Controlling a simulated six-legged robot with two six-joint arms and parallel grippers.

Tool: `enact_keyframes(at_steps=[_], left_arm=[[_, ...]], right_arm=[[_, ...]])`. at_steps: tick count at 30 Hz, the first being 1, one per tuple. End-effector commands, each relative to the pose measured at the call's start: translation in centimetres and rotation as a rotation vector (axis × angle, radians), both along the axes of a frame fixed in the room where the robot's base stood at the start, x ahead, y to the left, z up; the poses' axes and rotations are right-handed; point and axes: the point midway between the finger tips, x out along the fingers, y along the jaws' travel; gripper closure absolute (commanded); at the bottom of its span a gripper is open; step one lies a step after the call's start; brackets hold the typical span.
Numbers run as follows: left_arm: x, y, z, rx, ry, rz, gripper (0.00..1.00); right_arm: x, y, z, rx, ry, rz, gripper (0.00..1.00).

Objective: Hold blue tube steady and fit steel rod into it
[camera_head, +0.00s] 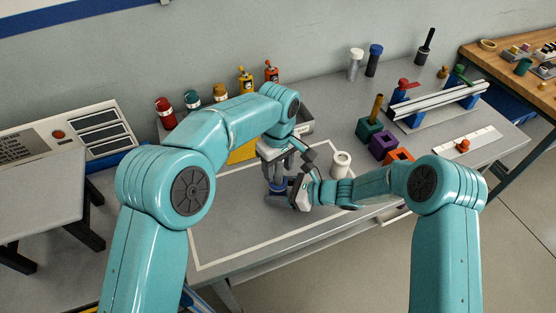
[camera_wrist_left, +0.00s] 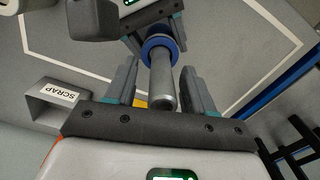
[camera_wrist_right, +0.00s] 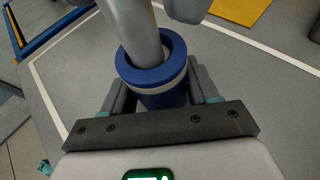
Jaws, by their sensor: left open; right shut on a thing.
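The blue tube (camera_wrist_right: 172,92), with a pale band, stands between the fingers of my right gripper (camera_wrist_right: 158,90), which is shut on it. The steel rod (camera_wrist_left: 162,85) is seated in the tube's mouth, its upper part sticking out; how deep it reaches is hidden. My left gripper (camera_wrist_left: 160,80) is open, with one finger on each side of the rod and visible gaps. In the head view, both grippers meet over the outlined mat, with the tube (camera_head: 277,188) low between them and mostly covered.
A white cylinder (camera_head: 341,163) stands right of the grippers. Green (camera_head: 368,131), purple (camera_head: 384,146) and orange (camera_head: 399,156) blocks are farther right. A grey scrap bin (camera_wrist_left: 48,105) is behind the grippers. The mat's front left (camera_head: 222,225) is clear.

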Motion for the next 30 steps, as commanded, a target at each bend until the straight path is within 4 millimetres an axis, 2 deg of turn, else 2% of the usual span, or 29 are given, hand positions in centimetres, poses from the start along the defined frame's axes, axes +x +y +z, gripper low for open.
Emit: enact_keyframes(at_steps=[5, 9, 15, 21, 27, 28, 30], left_arm=[[0.1, -0.1, 2.8, -0.004, -0.005, 0.001, 0.47], [0.1, -0.1, 6.2, -0.003, -0.006, 0.000, 0.47], [0.1, -0.1, 10.1, -0.002, -0.005, 0.001, 0.47], [0.1, 0.0, 11.8, -0.002, -0.003, -0.001, 0.47], [0.0, 0.0, 11.9, -0.001, -0.002, 0.000, 0.47], [0.0, 0.0, 11.9, -0.001, -0.002, 0.000, 0.47], [0.0, 0.0, 11.9, -0.001, -0.002, 0.000, 0.47]], right_arm=[[0.0, 0.0, 0.1, 0.001, -0.001, -0.001, 0.73], [0.0, 0.0, 0.0, 0.001, -0.001, -0.001, 0.73], [0.0, 0.0, 0.0, 0.001, -0.001, -0.001, 0.73], [0.0, 0.0, 0.1, 0.001, -0.001, -0.001, 0.73], [0.0, 0.0, 0.1, 0.000, -0.002, -0.001, 0.73], [0.0, 0.0, 0.1, 0.000, -0.002, -0.001, 0.31], [0.0, 0.0, 0.1, 0.001, -0.001, -0.001, 0.11]])
